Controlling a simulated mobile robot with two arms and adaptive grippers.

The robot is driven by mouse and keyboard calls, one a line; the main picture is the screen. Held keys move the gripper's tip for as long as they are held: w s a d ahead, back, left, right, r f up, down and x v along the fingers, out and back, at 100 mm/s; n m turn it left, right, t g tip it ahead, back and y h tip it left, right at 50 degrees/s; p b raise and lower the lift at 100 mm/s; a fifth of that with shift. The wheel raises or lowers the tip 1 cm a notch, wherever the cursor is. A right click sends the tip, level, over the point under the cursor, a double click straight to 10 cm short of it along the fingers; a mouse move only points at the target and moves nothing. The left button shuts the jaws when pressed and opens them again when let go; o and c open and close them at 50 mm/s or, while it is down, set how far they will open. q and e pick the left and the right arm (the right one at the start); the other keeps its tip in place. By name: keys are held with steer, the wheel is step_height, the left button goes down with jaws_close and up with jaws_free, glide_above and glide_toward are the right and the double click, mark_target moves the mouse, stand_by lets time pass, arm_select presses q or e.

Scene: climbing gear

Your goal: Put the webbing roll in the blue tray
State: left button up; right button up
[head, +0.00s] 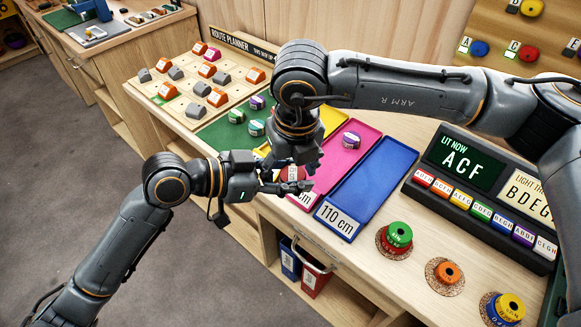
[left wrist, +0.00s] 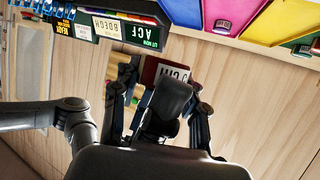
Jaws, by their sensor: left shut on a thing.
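A red webbing roll (head: 292,173) shows at the tips of my left gripper (head: 298,185), which is shut on it near the front ends of the trays. Fingers partly hide the roll. My right gripper (head: 298,160) points down close above the roll; its fingertips overlap this spot and I cannot tell their opening. The blue tray (head: 375,180), labelled 110 cm, lies empty just to the right. In the left wrist view my left gripper (left wrist: 165,115) covers the middle, and the blue tray (left wrist: 184,10) shows at the top edge.
The pink tray (head: 335,165) holds a purple roll (head: 351,140). A green tray (head: 215,135) holds several rolls. Right of the blue tray stand a lit display (head: 462,160) and spools on cork discs (head: 398,236). Red and blue bins (head: 316,279) sit below the table edge.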

steer(key=c, duration=0.9)
arm_select(q)
steer(key=o, duration=1.2)
steer(key=shift+a, duration=0.1)
